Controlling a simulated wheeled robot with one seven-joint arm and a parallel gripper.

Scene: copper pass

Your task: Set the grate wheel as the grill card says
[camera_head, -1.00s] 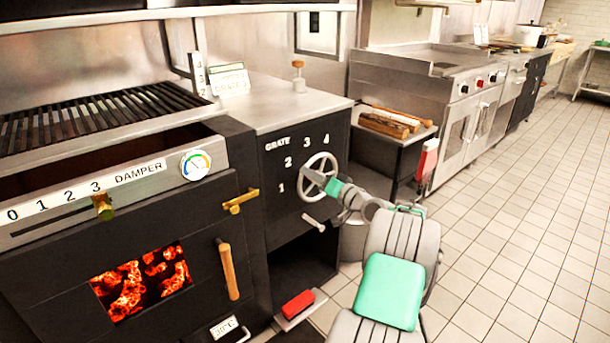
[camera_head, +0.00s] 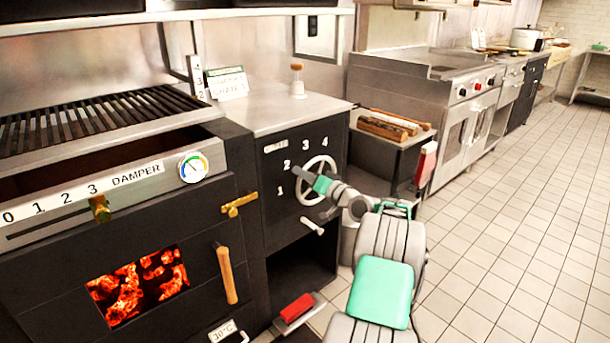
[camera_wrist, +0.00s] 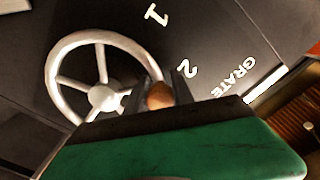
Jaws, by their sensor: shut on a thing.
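The white spoked grate wheel (camera_head: 327,198) is on the dark front panel, with numbers 1 to 4 around its left and top. My gripper (camera_head: 300,174) is at the wheel's upper left rim. In the wrist view my gripper (camera_wrist: 159,96) is shut on the wheel's orange-brown knob (camera_wrist: 159,97), close to the 2. I cannot tell if the knob lines up exactly with it. The wheel (camera_wrist: 62,97) shows beside the fingers. The grill card (camera_head: 228,84) stands on the steel top at the back; its writing is too small to read surely.
A white handle (camera_head: 312,226) sticks out under the wheel. Left are the damper slider (camera_head: 100,209), gauge (camera_head: 193,167) and oven door with glowing coals (camera_head: 138,287). A log shelf (camera_head: 395,137) stands right of the panel. The tiled floor at right is clear.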

